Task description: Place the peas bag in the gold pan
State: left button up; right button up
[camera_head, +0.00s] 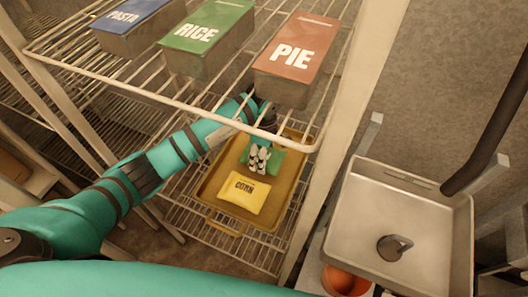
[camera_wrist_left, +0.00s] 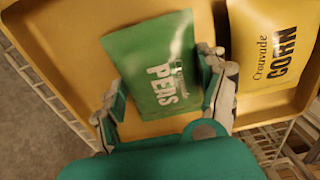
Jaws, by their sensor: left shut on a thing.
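The green peas bag (camera_head: 272,168) is at my left gripper (camera_head: 259,158), over the far part of the gold pan (camera_head: 207,188). In the left wrist view the peas bag (camera_wrist_left: 152,68) lies between the two fingers of my left gripper (camera_wrist_left: 162,72), which is shut on it. The gold pan (camera_wrist_left: 60,50) shows behind the bag; I cannot tell whether the bag touches its floor. A yellow corn bag (camera_head: 244,192) lies in the pan nearer me, and it also shows in the left wrist view (camera_wrist_left: 272,45). My right gripper is not in view.
The pan stands on a lower wire shelf (camera_head: 262,252). The wire shelf above (camera_head: 150,93) carries pasta (camera_head: 128,22), rice (camera_head: 207,38) and pie (camera_head: 295,55) boxes, close over my left arm. A metal basin (camera_head: 400,215) and an orange pot (camera_head: 345,281) are at right.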

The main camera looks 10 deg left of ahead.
pick_arm(q)
jog(key=shift+f, duration=0.15)
jog(key=o, duration=1)
jog(key=shift+o, duration=1.6)
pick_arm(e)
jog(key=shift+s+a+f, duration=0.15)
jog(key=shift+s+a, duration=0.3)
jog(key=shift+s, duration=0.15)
pick_arm(q)
jog(key=shift+r, duration=0.2)
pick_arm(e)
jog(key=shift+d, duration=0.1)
pick_arm(q)
jog(key=shift+r, duration=0.25)
notch_tip(320, 180, up, 12)
jog(key=b, duration=0.1)
jog(key=shift+f+b, duration=0.25)
jog(key=shift+b, duration=0.1)
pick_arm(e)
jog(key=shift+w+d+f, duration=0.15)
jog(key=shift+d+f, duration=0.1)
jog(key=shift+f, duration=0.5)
